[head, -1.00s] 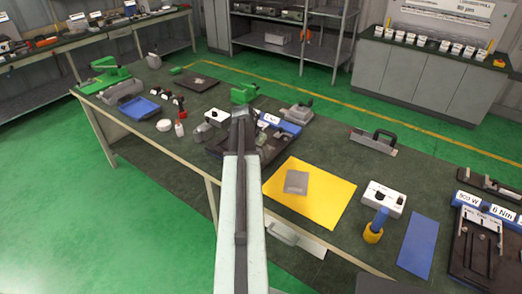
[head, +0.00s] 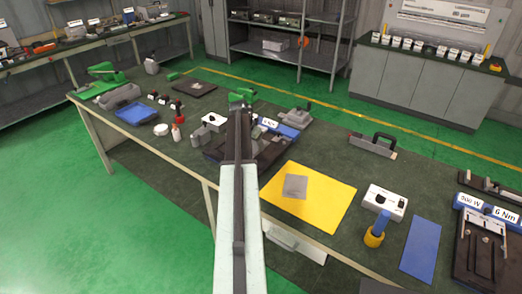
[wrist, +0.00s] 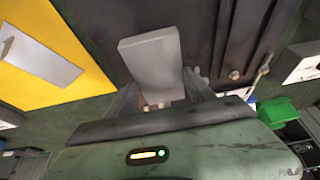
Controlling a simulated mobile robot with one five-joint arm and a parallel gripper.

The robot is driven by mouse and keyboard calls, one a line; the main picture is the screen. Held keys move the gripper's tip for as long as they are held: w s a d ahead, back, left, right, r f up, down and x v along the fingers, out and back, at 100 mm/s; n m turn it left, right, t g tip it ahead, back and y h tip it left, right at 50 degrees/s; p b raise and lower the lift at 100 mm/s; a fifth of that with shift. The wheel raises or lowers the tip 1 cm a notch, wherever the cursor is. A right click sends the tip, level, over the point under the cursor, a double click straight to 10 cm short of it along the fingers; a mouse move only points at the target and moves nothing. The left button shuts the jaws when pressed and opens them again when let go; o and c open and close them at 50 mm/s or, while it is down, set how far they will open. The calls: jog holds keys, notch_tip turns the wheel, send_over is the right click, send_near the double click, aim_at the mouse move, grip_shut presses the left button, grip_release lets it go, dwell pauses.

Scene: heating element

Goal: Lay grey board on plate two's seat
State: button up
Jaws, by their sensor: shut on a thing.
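My gripper (wrist: 160,88) is shut on a grey board (wrist: 152,55) in the wrist view. The board sticks out beyond the fingers over or close to a dark plate (wrist: 205,25); I cannot tell whether they touch. In the head view my arm hides the gripper and held board and covers part of this dark plate (head: 268,150), which has a blue labelled block (head: 278,128) at its back. I cannot read a plate number. A second grey piece (head: 295,186) lies on a yellow mat (head: 325,205); it also shows in the wrist view (wrist: 38,58).
Another dark plate (head: 478,258) with a blue block labelled 6 Nm stands at the right. A handled grey tool (head: 373,145) stands behind.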

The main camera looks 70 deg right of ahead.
jog(key=shift+s+d+f, duration=0.1)
jog(key=shift+s+d, duration=0.8)
jog(key=shift+s+d+f, duration=0.15)
jog(key=shift+s+d, duration=0.2)
jog(key=shift+d, duration=0.05)
notch_tip(320, 180, down, 4)
jog(key=b, duration=0.4)
jog(key=shift+a, duration=0.1)
jog(key=shift+r, duration=0.4)
jog(key=shift+f, duration=0.15)
jog(key=o, duration=1.4)
jog(key=shift+c, duration=0.2)
jog(key=shift+w, duration=0.1)
